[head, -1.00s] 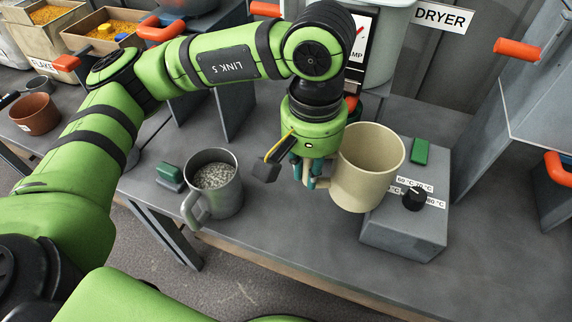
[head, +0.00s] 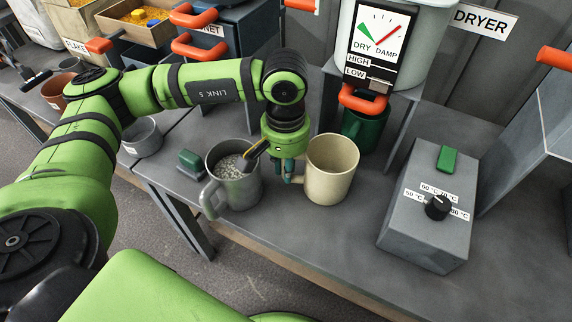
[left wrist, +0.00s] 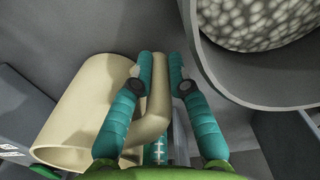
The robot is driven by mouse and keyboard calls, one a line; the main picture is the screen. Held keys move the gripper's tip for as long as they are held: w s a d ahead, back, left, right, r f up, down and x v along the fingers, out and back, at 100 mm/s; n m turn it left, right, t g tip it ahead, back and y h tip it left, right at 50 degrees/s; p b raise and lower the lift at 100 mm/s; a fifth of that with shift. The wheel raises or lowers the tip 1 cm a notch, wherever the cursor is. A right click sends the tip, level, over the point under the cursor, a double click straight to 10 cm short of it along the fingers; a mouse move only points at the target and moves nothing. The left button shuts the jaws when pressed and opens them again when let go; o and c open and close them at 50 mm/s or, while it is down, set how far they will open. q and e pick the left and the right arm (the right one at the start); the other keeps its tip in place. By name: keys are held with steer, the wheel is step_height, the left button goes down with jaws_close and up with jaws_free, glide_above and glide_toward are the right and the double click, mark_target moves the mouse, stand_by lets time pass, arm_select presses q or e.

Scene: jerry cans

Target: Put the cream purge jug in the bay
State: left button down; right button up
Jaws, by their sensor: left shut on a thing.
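The cream purge jug (head: 333,178) is upright in the head view, to the right of a grey metal jug of pale pellets. My left gripper (head: 290,178) is shut on the jug's handle, on its left side. In the left wrist view the handle (left wrist: 157,112) is between the teal fingers (left wrist: 160,80), and the jug body (left wrist: 85,115) is left of them. I cannot tell whether the jug's base touches the bench. No place marked as the bay is clear to me. My right gripper is not in view.
The grey pellet jug (head: 240,188) stands close left of the gripper. A green jug (head: 365,130) stands under the dryer outlet behind the cream jug. A grey control box (head: 425,240) with a dial is at the right. Bare bench (head: 330,240) lies in front.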

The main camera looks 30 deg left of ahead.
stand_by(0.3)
arm_select(q)
steer(key=c, duration=1.2)
jaws_free()
